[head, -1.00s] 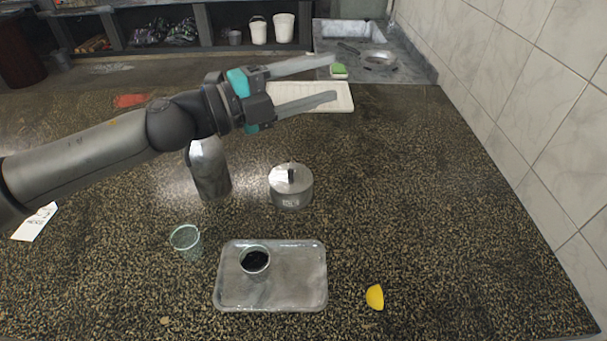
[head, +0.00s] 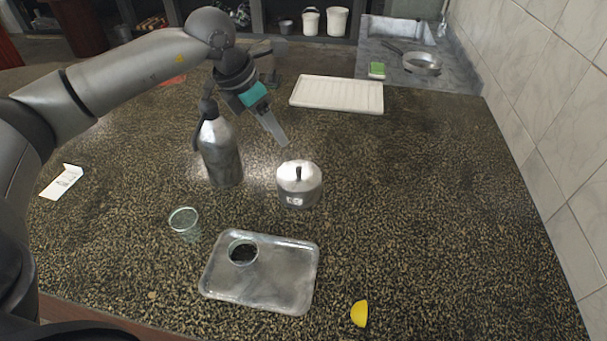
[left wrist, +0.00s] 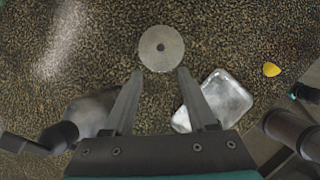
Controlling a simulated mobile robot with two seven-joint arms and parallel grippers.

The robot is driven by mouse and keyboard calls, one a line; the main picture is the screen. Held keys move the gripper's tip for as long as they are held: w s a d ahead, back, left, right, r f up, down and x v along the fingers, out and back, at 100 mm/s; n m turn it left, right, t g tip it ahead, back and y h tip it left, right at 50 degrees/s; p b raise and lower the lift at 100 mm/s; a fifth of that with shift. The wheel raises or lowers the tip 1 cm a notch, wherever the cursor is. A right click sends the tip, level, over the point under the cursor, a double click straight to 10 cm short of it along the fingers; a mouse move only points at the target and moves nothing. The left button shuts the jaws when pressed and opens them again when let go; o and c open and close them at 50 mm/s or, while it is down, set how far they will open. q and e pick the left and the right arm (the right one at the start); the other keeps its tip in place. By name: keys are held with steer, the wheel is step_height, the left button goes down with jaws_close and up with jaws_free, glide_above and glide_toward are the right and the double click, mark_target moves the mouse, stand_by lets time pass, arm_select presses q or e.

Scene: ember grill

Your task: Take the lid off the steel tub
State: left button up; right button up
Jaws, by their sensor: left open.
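The steel tub (head: 298,199) stands upright on the speckled counter, right of the metal bottle. Its round lid (head: 308,177), with a small dark knob, sits on top. In the left wrist view the lid (left wrist: 161,36) shows from above, just beyond the fingertips. My left gripper (head: 282,141) is open and empty, pointing down above and slightly behind the tub; only one finger shows clearly in the head view. In the left wrist view its two fingers (left wrist: 160,72) are spread apart, touching nothing. What looks like part of my right gripper (left wrist: 304,93) shows at the right edge, its fingers unclear.
A metal bottle (head: 222,158) with a dark top stands close left of the tub. A glass (head: 185,226), a metal tray (head: 283,278) holding a dark-filled cup (head: 243,252), and a yellow wedge (head: 359,313) lie nearer. A white board (head: 337,95) lies behind. The counter right of the tub is clear.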

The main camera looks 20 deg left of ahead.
mark_target(298, 168)
arm_select(q)
steer(key=p+x, duration=0.1)
steer(key=x, duration=1.3)
steer(key=shift+w+d+f, duration=0.1)
steer(key=shift+d+f, duration=0.05)
jaws_close()
